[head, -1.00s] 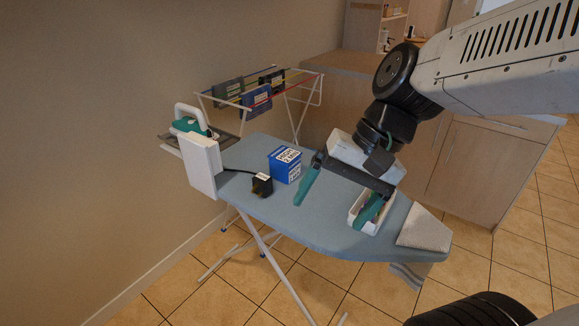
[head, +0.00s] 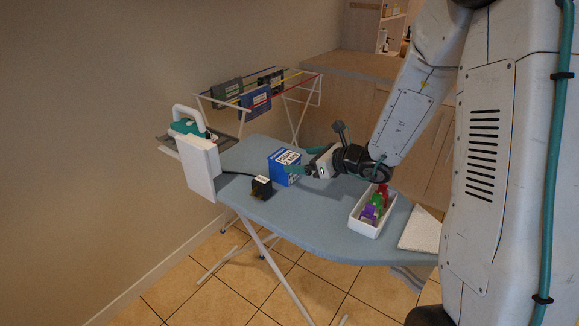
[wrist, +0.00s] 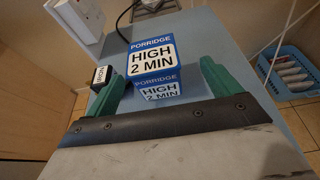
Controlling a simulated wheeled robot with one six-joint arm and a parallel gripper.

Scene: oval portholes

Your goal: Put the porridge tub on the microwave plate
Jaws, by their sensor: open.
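The porridge tub is a blue and white box (head: 284,164) on the ironing board, partly behind my gripper in the head view. In the wrist view the tub (wrist: 153,62) reads "PORRIDGE HIGH 2 MIN" and shows between and beyond the green fingers. My gripper (head: 316,152) is open and empty, with one finger close to the tub's right side in the head view. In the wrist view my gripper (wrist: 162,88) has a finger on either side of the tub's line; I cannot tell whether either touches it. I see no microwave plate in either view.
A small black labelled block (head: 261,188) with a cord sits left of the tub. An iron (head: 188,122) stands at the board's left end by a white panel (head: 200,168). A white tray (head: 358,226) of coloured items and a pale cloth (head: 421,232) lie to the right.

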